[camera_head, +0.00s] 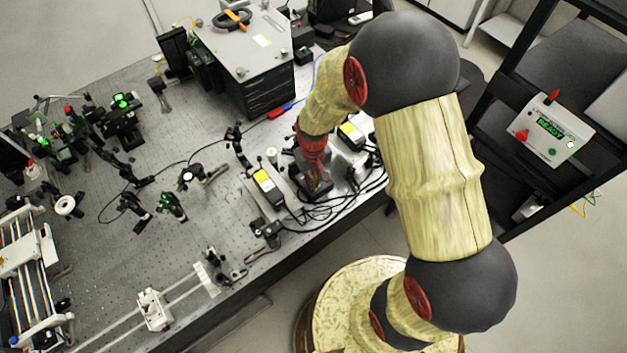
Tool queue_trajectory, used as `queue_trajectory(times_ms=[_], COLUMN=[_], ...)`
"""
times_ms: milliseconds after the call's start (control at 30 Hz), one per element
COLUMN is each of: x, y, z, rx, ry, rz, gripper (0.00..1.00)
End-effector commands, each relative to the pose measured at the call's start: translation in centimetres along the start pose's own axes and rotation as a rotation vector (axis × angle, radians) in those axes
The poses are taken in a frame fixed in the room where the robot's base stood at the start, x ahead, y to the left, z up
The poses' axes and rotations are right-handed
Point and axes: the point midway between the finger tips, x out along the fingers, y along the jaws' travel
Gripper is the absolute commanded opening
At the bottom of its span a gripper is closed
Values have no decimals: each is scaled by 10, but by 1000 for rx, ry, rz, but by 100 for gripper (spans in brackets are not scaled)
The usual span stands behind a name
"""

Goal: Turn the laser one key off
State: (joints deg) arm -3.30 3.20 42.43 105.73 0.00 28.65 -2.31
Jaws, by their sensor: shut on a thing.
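My gripper (316,187) points down among the boxes at the bench's right edge. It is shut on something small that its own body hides. The laser key does not show, so I cannot tell by sight whether it is in the jaws. One box with a yellow label (264,181) lies just left of my gripper. Another box with a yellow label (351,134) lies to its upper right. Which of these is laser one cannot be read from here.
Black cables (322,214) loop around the boxes near the bench edge. A large grey-topped unit (241,42) stands behind. Optics on posts (172,206) fill the perforated bench (211,130) to the left. A white panel reading READY (568,146) is on the black rack at right.

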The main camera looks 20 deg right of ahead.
Motion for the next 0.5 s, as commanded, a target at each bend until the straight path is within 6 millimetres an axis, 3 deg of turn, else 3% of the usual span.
queue_trajectory(times_ms=[500], x=[-1], y=[-1], z=[-1], rx=[-219], ry=[3], rz=[0], gripper=[0])
